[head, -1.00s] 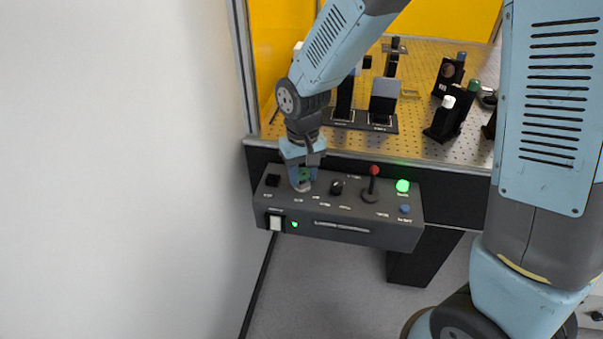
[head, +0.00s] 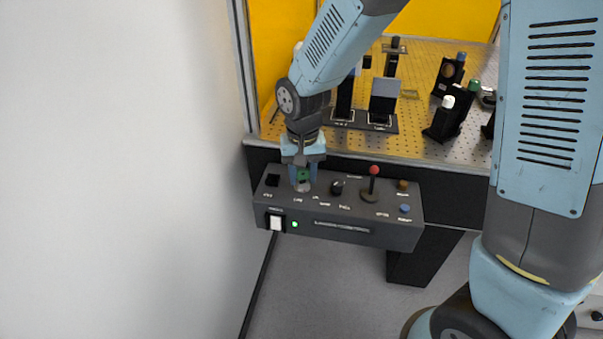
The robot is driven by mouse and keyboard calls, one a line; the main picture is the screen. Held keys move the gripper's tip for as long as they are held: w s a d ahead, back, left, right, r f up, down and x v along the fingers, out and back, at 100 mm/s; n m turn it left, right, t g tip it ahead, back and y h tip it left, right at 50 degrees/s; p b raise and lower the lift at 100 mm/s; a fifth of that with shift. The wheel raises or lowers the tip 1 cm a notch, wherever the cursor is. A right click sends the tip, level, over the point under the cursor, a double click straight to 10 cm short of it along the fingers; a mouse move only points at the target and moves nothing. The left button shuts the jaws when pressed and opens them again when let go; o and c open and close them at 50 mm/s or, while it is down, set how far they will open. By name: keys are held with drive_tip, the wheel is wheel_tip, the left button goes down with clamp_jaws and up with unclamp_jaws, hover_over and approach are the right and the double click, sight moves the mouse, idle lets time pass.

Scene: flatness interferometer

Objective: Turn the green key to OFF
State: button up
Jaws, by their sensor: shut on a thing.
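The green key (head: 304,175) stands in its round switch on the left part of the dark control box (head: 350,215). My gripper (head: 304,178) points down over the switch, with its fingers shut on the green key from both sides. The fingers hide part of the key, and the small labels around it are too blurred to read. The lamp (head: 403,185) at the box's right end looks dull brown, not lit.
Beside the key are a black knob (head: 337,187), a red-topped lever (head: 373,180) and a blue button (head: 405,208). A white switch (head: 276,223) and a small green light (head: 295,225) are on the front. Optics stand on the perforated table (head: 420,150) behind; a wall (head: 120,170) is left.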

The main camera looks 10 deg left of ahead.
drive_tip(key=shift+f+m, duration=0.1)
drive_tip(key=shift+m, duration=1.1)
drive_tip(key=shift+m, duration=1)
drive_tip(key=o, duration=1.1)
drive_tip(key=shift+r, duration=3.55)
